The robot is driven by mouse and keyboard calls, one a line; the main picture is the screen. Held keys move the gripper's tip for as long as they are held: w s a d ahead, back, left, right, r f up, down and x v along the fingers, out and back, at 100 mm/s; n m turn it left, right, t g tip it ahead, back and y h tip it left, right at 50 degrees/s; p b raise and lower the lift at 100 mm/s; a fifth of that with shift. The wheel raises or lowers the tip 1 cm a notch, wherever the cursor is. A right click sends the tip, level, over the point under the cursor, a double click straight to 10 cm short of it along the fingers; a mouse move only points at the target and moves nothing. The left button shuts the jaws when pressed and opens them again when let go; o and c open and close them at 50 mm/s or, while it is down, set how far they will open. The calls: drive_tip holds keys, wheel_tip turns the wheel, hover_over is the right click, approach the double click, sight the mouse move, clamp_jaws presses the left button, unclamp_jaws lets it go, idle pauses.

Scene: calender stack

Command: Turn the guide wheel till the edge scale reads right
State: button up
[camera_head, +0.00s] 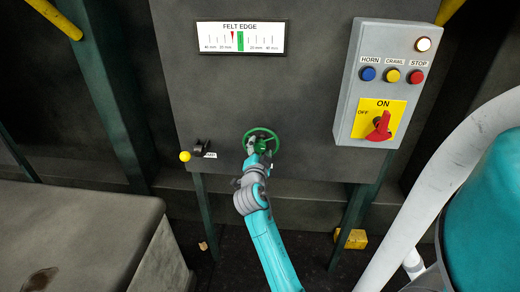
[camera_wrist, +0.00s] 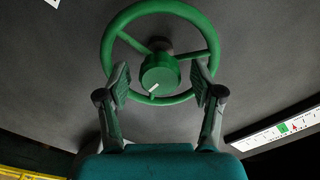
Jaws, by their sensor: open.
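The green guide wheel (camera_head: 261,131) is on the dark panel, below the scale. In the wrist view its rim (camera_wrist: 160,7), spokes and round hub (camera_wrist: 160,72) with a white mark show clearly. My gripper (camera_wrist: 160,84) is open. Its two fingers are apart on either side of the hub, near the lower rim; I cannot tell whether they touch the wheel. In the head view my gripper (camera_head: 259,147) covers the wheel's lower part. The felt edge scale (camera_head: 241,37) has a red pointer (camera_head: 232,34) just left of its green band (camera_head: 240,43).
A grey control box (camera_head: 345,80) at right has horn, crawl and stop buttons, a lit lamp (camera_head: 423,44) and a red switch (camera_head: 379,127). A small yellow-knobbed lever (camera_head: 185,156) is left of the wheel. A grey block (camera_head: 75,230) fills the lower left.

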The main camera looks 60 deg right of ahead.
drive_tip(key=c, duration=1.1)
drive_tip(key=shift+c, duration=0.2)
drive_tip(key=shift+n, duration=0.3)
